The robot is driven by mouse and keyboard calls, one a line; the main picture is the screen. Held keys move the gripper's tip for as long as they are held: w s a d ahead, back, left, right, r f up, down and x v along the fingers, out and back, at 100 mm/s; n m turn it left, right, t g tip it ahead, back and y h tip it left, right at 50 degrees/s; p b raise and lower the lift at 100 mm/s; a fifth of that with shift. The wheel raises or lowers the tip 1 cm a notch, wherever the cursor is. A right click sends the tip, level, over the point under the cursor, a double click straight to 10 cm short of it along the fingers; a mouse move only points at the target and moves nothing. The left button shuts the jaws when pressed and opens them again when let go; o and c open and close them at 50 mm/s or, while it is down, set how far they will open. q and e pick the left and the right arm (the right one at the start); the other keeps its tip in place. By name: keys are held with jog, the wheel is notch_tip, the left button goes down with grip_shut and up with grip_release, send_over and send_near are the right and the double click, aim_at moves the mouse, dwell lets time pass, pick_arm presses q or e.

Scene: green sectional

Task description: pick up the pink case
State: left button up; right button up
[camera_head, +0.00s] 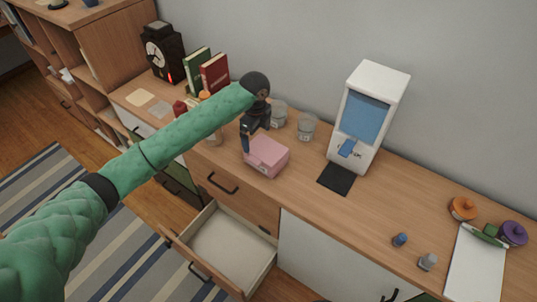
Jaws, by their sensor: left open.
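The pink case (267,156) sits on the wooden counter in the middle of the head view, near the counter's front edge. My left gripper (246,146) is at the case's left side, with its dark fingers pointing down. It is open, and one finger shows at the case's upper left edge. Whether it touches the case, and where the other finger is, I cannot tell. My right gripper is not in view.
Two clear glasses (306,127) stand behind the case. A white dispenser (372,112) with a black mat (337,178) is to the right. An empty drawer (228,247) is pulled out below. Books (214,74) and a dark clock (163,50) stand at the back left.

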aim_at(257, 143)
pick_arm(q)
jog(key=shift+s+r+m, duration=0.1)
jog(key=shift+s+m, duration=0.05)
jog(key=shift+m, duration=0.25)
jog(key=shift+w+f+p, duration=0.3)
jog(key=shift+f, duration=0.55)
jog(key=shift+s+f+p, duration=0.15)
jog(key=shift+f+p, duration=0.2)
jog(key=shift+f, duration=0.3)
jog(key=f+p, duration=0.1)
jog(key=f, duration=0.1)
jog(key=f+p, duration=0.1)
jog(key=shift+w+a+f, duration=0.1)
jog(key=shift+w+f, duration=0.1)
jog(key=shift+f, duration=0.15)
jog(key=shift+f+p, duration=0.3)
jog(key=shift+f, duration=0.45)
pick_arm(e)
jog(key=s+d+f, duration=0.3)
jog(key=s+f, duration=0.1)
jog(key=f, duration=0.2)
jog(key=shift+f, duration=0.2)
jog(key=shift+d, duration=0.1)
pick_arm(q)
jog(key=c, duration=0.7)
jog(key=shift+c, duration=0.2)
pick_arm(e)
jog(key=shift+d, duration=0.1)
